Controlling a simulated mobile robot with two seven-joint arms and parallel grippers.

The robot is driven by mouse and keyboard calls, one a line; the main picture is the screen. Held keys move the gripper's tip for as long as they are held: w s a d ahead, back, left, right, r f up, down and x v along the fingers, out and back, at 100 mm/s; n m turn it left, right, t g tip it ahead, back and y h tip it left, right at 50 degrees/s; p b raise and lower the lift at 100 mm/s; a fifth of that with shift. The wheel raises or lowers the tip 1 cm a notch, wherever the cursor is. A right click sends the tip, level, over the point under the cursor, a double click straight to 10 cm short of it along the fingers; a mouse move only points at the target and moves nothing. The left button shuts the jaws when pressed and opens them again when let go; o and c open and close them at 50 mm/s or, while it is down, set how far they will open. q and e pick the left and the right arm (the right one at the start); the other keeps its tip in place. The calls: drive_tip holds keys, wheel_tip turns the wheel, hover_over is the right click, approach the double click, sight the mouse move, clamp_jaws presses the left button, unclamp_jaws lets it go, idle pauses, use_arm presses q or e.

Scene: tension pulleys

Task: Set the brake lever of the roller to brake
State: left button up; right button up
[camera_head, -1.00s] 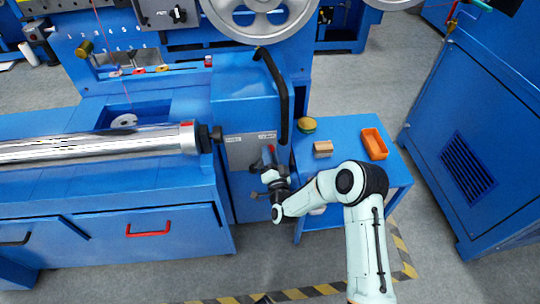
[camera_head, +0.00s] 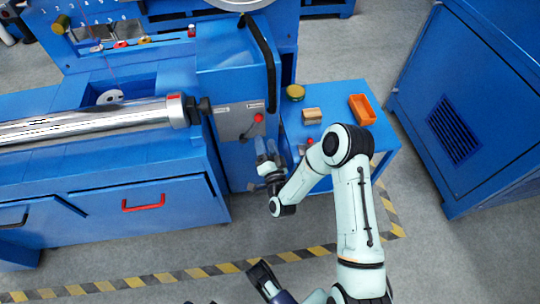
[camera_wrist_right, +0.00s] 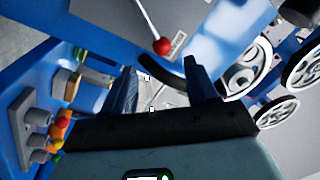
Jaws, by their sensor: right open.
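The brake lever (camera_head: 258,118) has a red ball on a thin rod that slants up to the right from a grey panel (camera_head: 230,118) on the blue machine. The silver roller (camera_head: 90,125) lies left of the panel. My right gripper (camera_head: 264,146) is open and empty, just below the red ball in the head view. In the right wrist view the red ball (camera_wrist_right: 162,46) shows past the gap between the fingertips (camera_wrist_right: 160,66), apart from both fingers. Dark parts at the head view's bottom edge may be my left gripper; its state is unclear.
A black curved handle (camera_head: 268,60) rises above the lever. Floor is free in front of the machine.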

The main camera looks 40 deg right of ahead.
use_arm(q)
drive_tip(key=shift+s+d+r, duration=0.25)
drive_tip(key=shift+s+d, duration=0.05)
drive_tip(key=shift+s, duration=0.25)
use_arm(e)
drive_tip(key=v, duration=0.5)
drive_tip(key=shift+s+a, duration=0.15)
drive_tip(key=shift+s, duration=0.05)
drive_tip(key=shift+f, duration=0.1)
